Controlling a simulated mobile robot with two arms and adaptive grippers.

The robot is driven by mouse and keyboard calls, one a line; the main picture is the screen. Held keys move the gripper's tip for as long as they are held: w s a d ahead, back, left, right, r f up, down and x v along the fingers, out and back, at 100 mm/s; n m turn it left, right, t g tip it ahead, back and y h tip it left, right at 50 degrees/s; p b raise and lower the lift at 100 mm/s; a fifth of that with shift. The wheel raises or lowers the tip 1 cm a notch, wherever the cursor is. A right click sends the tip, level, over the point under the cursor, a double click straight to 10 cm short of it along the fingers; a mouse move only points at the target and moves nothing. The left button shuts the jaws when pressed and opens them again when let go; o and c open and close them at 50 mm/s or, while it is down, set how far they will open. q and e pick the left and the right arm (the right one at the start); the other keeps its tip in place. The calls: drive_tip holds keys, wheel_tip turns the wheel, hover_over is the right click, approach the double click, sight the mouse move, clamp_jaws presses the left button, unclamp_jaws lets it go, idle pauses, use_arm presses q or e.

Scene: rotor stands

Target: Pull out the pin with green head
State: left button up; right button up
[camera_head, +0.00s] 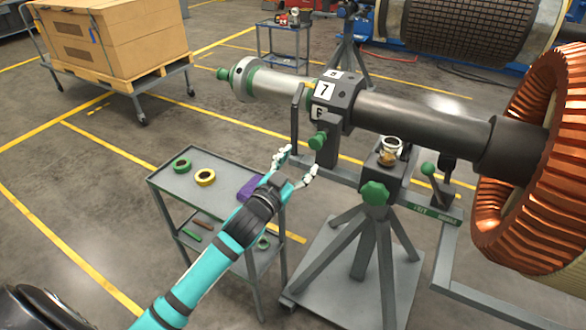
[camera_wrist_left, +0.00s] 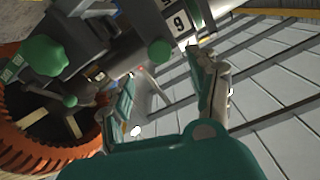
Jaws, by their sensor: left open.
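A green-headed pin (camera_head: 318,140) sits at the lower side of the dark numbered clamp block (camera_head: 342,103) on the rotor shaft. Its round green head (camera_wrist_left: 160,51) also shows in the left wrist view, beside the number 6 plate. Whatever part of the pin lies inside the block is hidden. My left gripper (camera_head: 298,163) is open and empty, just below the pin head and apart from it. In the wrist view its two fingers (camera_wrist_left: 165,72) stand wide on either side, with the pin head above the gap. My right gripper is not in view.
A star-shaped green knob (camera_head: 375,193) and a green-ball lever (camera_head: 430,169) are on the stand to the right. The copper-finned rotor (camera_head: 540,150) fills the right side.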

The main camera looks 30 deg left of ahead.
use_arm(q)
drive_tip(key=shift+s+a, duration=0.1)
drive_tip(key=shift+s, duration=1.1)
drive_tip(key=shift+f, duration=0.1)
